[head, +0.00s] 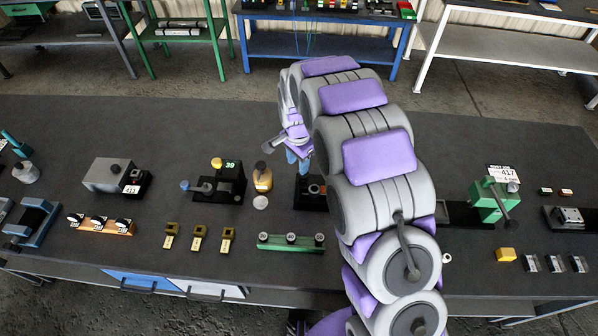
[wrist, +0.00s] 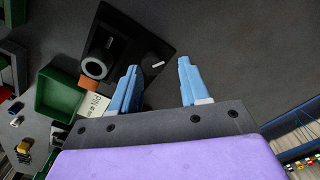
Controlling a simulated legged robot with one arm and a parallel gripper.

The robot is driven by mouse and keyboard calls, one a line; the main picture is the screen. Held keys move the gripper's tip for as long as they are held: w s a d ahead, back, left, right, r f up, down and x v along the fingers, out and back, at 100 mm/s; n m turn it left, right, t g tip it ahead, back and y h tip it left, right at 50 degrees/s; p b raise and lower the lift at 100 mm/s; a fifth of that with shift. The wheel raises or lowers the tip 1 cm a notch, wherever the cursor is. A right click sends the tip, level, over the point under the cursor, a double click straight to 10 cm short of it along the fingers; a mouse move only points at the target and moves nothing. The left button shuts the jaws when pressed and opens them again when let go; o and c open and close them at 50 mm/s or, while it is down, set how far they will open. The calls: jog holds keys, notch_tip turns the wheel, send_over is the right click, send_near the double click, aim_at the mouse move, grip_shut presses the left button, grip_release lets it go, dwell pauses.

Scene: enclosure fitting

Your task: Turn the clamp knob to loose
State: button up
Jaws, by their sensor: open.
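A black fixture (wrist: 118,40) stands in the wrist view, with a grey ring (wrist: 95,68) on its left part. A dark round knob with a white pointer line (wrist: 157,64) sits on its right part, and I take this to be the clamp knob. My gripper (wrist: 158,66) is open, its two light blue fingers apart, with the knob showing between the fingertips. I cannot tell how far above the knob they are. In the head view my gripper (head: 298,154) is over the fixture (head: 309,199), which my arm partly hides. The knob is hidden there.
A green bin (wrist: 62,94) and a white label (wrist: 95,105) are beside the fixture. On the dark bench are an amber bottle (head: 262,180), a green rack (head: 290,243), several yellow blocks (head: 199,238) and a green press (head: 488,203). The bench's back strip is clear.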

aim_at(308, 174)
jog(key=d+f, duration=0.1)
jog(key=f, duration=0.1)
jog(key=d+f, duration=0.2)
jog(key=shift+d+f+b, duration=0.1)
jog(key=shift+b, duration=0.2)
jog(key=shift+a+f, duration=0.15)
jog(key=shift+a, duration=0.95)
jog(key=shift+c, duration=1.4)
jog(key=shift+d, duration=0.4)
jog(key=c, duration=0.3)
jog(key=shift+c, duration=1)
